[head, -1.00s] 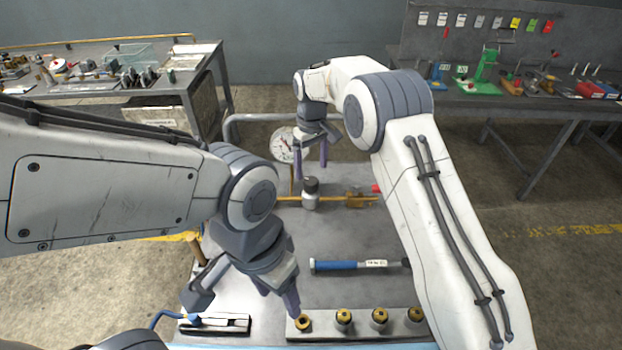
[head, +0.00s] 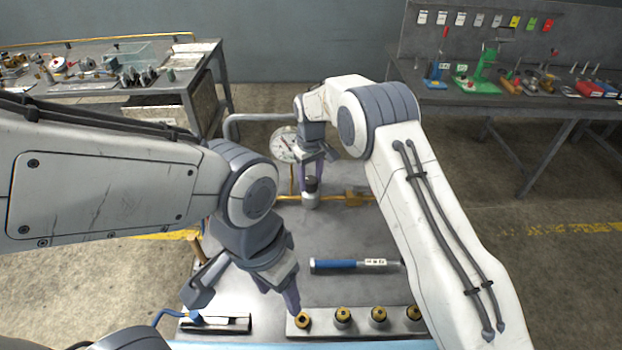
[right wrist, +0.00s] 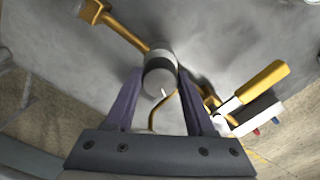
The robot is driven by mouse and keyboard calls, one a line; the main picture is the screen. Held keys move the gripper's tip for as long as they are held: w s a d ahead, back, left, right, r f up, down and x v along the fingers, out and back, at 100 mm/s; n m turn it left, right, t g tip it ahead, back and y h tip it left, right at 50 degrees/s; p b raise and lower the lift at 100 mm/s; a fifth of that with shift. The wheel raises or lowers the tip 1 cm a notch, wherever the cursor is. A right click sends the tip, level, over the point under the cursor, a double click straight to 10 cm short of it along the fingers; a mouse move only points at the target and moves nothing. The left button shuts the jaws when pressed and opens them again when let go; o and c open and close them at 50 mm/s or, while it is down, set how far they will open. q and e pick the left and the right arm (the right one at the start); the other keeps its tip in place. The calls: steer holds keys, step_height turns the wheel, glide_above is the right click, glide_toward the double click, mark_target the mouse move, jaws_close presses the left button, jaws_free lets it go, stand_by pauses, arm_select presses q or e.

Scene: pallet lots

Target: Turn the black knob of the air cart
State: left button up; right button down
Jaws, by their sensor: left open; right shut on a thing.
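The black knob (head: 311,184) stands upright on a silver valve body (head: 310,201) on the brass pipe of the grey air cart (head: 250,292). My right gripper (head: 311,180) reaches down from above, shut on the knob with one finger on each side. In the right wrist view the knob's round top (right wrist: 159,83) shows between the two fingertips (right wrist: 159,72), with a small white mark on its edge. My left gripper (head: 290,303) is open and empty, above the cart's front near the block of brass fittings.
A round dial gauge (head: 285,146) stands left of the right gripper. A blue-handled tool (head: 340,265) lies mid-cart. A block with several brass fittings (head: 361,323) and a small tray (head: 215,324) are at the front. Workbenches stand behind, left and right.

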mark_target(311, 180)
steer(key=shift+m, duration=1)
steer(key=shift+c, duration=1.3)
jaws_free()
step_height(311, 180, up, 10)
steer(key=shift+r+b, duration=0.25)
steer(key=shift+b, duration=0.2)
